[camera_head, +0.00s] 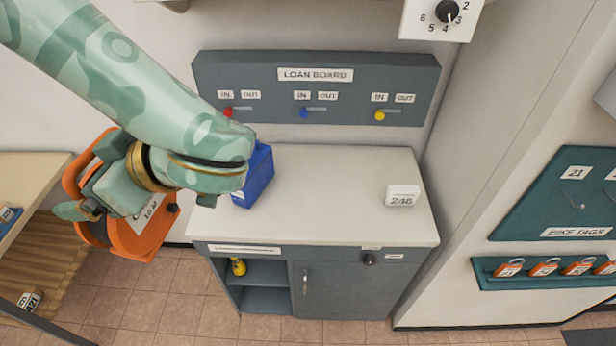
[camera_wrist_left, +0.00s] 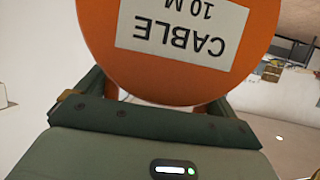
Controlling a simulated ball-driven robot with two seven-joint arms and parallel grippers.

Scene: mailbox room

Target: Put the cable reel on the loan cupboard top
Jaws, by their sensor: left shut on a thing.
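The orange cable reel (camera_head: 142,243) hangs in my left gripper (camera_head: 103,190), left of the loan cupboard and apart from it. In the left wrist view the reel's orange face and white label reading "CABLE 10 M" (camera_wrist_left: 183,30) fill the top, upside down. My left gripper is shut on the reel; its fingertips are mostly hidden by the reel and wrist. The loan cupboard top (camera_head: 315,205) is pale and mostly bare. A blue box (camera_head: 257,178) stands at its back left, partly behind my left arm, and a white block marked 246 (camera_head: 402,196) sits at its right. My right gripper is not in view.
The loan board (camera_head: 316,88) is on the wall behind the cupboard. A wooden shelf unit (camera_head: 35,180) stands at the far left. Orange tags hang on a teal rack (camera_head: 545,273) at the right. The middle and front of the cupboard top are clear.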

